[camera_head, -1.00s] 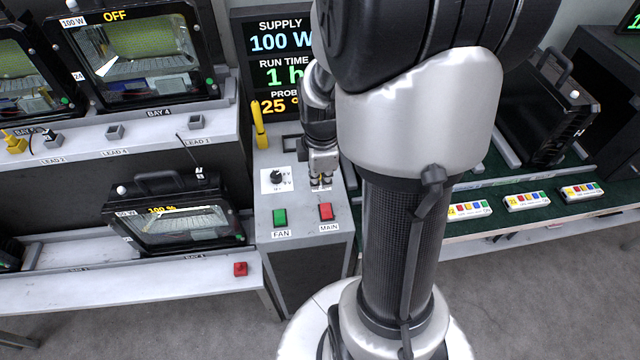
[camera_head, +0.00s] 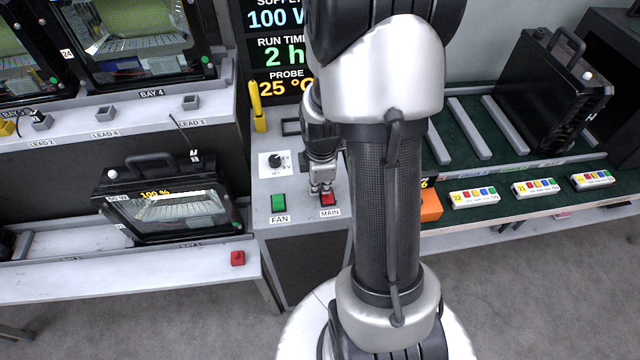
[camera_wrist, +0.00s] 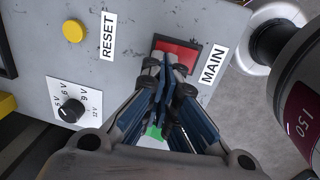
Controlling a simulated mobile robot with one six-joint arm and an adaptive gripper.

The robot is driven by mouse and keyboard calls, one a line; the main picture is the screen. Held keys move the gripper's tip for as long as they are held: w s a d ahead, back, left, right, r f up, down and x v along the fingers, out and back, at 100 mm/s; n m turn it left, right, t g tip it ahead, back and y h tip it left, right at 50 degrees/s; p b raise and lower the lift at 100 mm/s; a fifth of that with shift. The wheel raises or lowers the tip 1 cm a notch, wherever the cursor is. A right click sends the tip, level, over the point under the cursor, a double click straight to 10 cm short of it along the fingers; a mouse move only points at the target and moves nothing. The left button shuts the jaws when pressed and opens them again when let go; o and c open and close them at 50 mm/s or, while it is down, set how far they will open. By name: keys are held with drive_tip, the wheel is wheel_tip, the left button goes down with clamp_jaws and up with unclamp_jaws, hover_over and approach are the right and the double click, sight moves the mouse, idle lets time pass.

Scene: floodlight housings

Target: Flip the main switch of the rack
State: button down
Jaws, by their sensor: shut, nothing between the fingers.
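The red main switch (camera_head: 327,200) sits on the grey top of the rack's control box (camera_head: 300,222), with a MAIN label in front of it. In the wrist view the red switch (camera_wrist: 176,52) is partly covered by my fingers. My gripper (camera_head: 322,190) is shut and empty, with its tips at the switch's edge. In the wrist view my gripper (camera_wrist: 165,65) points at the switch. I cannot tell whether the tips touch it. The display (camera_head: 277,50) reads a run time of 2 h and a probe value of 25 °C.
A green FAN switch (camera_head: 278,203) is left of the main switch. A voltage knob (camera_head: 275,161) and a yellow RESET button (camera_wrist: 74,31) are close by. A yellow probe (camera_head: 256,105) stands at the box's left. A lit floodlight (camera_head: 165,205) is on the left bench.

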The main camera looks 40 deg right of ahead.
drive_tip(key=shift+w+f+g+p, duration=0.15)
drive_tip(key=shift+g+p, duration=0.15)
drive_tip(key=shift+p, duration=0.3)
drive_tip(key=shift+d+f, duration=0.1)
drive_tip(key=shift+f, duration=0.05)
drive_tip(key=shift+s+a, duration=0.45)
drive_tip(key=shift+s, duration=0.25)
